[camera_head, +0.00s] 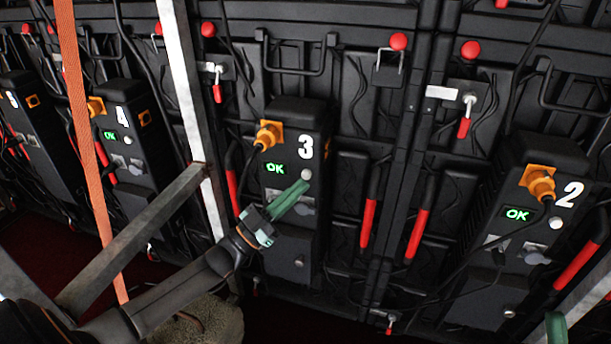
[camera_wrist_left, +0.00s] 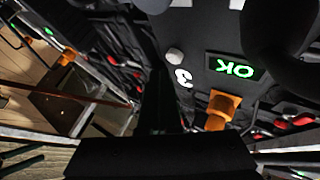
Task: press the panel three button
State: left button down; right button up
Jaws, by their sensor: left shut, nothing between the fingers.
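Panel three (camera_head: 293,232) is a black box with a white "3", a green lit "OK" display (camera_head: 274,168) and an orange connector (camera_head: 268,135). Its round, pale button (camera_head: 306,174) sits below the "3"; it also shows in the left wrist view (camera_wrist_left: 175,56), where the panel appears rotated. My left gripper (camera_head: 304,187) is shut and empty, its green fingers pointing up and right. The tips are just below the button in the head view; I cannot tell if they touch it. A green tip at the lower right edge looks like my right gripper (camera_head: 556,326), mostly out of frame.
Panel two (camera_head: 507,235) stands to the right and panel four (camera_head: 133,145) to the left, each with an "OK" display. A metal frame (camera_head: 130,240) and an orange strap (camera_head: 85,130) cross the left side. Black cables and red handles (camera_head: 418,233) line the wall.

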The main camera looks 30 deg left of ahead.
dwell(0.4)
pick_arm(q)
jog(key=shift+w+a, duration=0.1)
jog(key=shift+w, duration=0.3)
jog(key=shift+w+a+b, duration=0.1)
jog(key=shift+w+b, duration=0.3)
jog(key=shift+w, duration=0.05)
dwell(0.5)
dwell(0.3)
jog(key=shift+s+d+p, duration=0.2)
jog(key=shift+s+p, duration=0.5)
jog(key=shift+s, duration=0.15)
